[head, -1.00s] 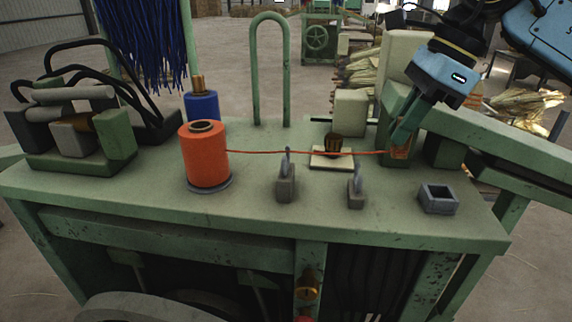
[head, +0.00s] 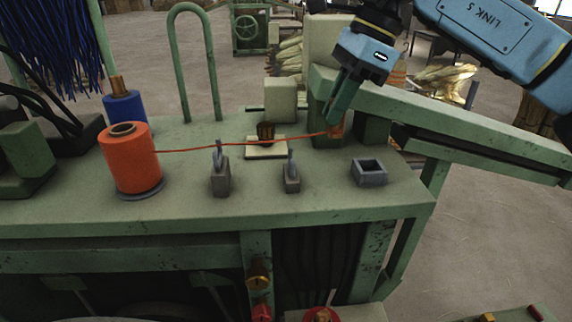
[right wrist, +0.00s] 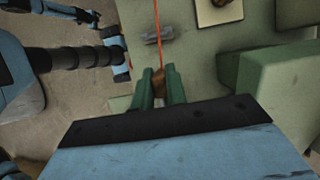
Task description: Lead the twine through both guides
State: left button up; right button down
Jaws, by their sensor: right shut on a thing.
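The orange spool (head: 130,158) stands at the left of the green bench. Its orange twine (head: 185,149) runs taut to the right. My right gripper (head: 332,120) is shut on the twine's end by the green block, with a brownish piece at its fingertips. The twine crosses at the top of the left guide (head: 220,178); I cannot tell whether it is inside it. It passes above or behind the right guide (head: 291,178). In the right wrist view the twine (right wrist: 158,25) leads away from the fingers past a grey guide (right wrist: 157,41).
A blue spool (head: 124,107) stands behind the orange one. A pale plate (head: 265,154) with a dark cup lies behind the guides. A square grey holder (head: 369,174) sits to their right. A green hoop (head: 190,65) rises at the back. The bench front is clear.

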aim_at(331, 137)
jog(key=shift+f, duration=0.2)
jog(key=shift+f+b, duration=1.7)
jog(key=shift+f, duration=0.55)
jog(key=shift+r, duration=0.15)
